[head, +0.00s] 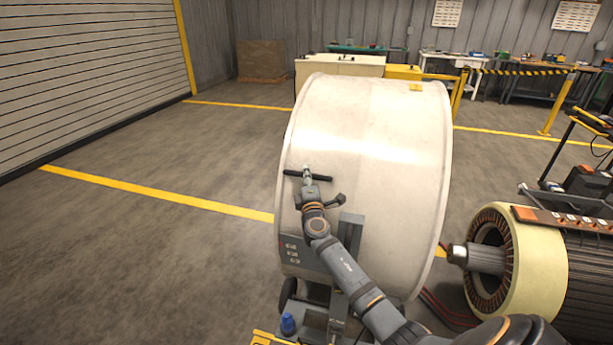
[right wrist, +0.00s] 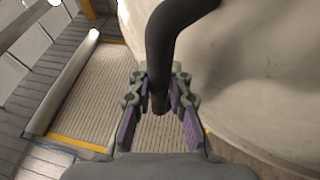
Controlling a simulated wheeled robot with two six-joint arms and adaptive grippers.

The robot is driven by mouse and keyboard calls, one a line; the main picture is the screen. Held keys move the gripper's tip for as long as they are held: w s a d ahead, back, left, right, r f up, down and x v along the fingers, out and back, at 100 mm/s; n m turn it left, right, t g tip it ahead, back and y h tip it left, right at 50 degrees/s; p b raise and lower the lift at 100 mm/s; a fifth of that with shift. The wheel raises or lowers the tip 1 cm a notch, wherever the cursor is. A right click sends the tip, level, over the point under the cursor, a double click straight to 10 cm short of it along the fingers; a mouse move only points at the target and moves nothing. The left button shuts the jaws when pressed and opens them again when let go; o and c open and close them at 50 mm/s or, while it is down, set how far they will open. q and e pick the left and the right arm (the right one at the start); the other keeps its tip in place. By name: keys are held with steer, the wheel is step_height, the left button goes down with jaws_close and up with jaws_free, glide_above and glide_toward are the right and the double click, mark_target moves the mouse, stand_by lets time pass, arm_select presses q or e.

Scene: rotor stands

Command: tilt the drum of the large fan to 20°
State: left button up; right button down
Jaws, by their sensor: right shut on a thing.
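The large fan's drum (head: 385,150) is a wide, cream-white cylinder on a low wheeled stand, filling the middle of the head view. It also fills the right side of the right wrist view (right wrist: 255,90). A black bar handle (head: 323,178) stands on the near side of the drum. My right gripper (head: 307,177) is shut on this handle. In the right wrist view, the black handle (right wrist: 165,55) curves down between the purple-padded fingers (right wrist: 158,108). I cannot read the tilt angle. My left gripper is not in view.
A grey panel (head: 294,253) and a blue knob (head: 288,324) are low by the drum. A large motor (head: 535,265) with a protruding shaft stands close on the right. A cart (head: 580,185) is behind it. The floor on the left is clear.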

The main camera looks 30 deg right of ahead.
mark_target(277, 190)
steer(key=w+a+f+n+b, duration=0.1)
steer(key=w+a+f, duration=0.1)
steer(key=w+a+f+n+b, duration=0.1)
steer(key=w+a+f+b, duration=0.1)
steer(key=w+f, duration=0.1)
steer(key=w+a+f+n+g+y+b, duration=0.1)
steer(key=w+a+f+n, duration=0.1)
steer(key=f, duration=0.1)
steer(key=shift+w+a, duration=0.35)
steer(key=shift+a, duration=0.05)
steer(key=shift+s, duration=0.1)
steer(key=shift+f, duration=0.1)
steer(key=c, duration=1.6)
jaws_free()
steer(key=shift+o, duration=0.4)
steer(key=shift+w+a+y, duration=0.1)
steer(key=shift+w+y, duration=0.1)
steer(key=shift+y, duration=0.1)
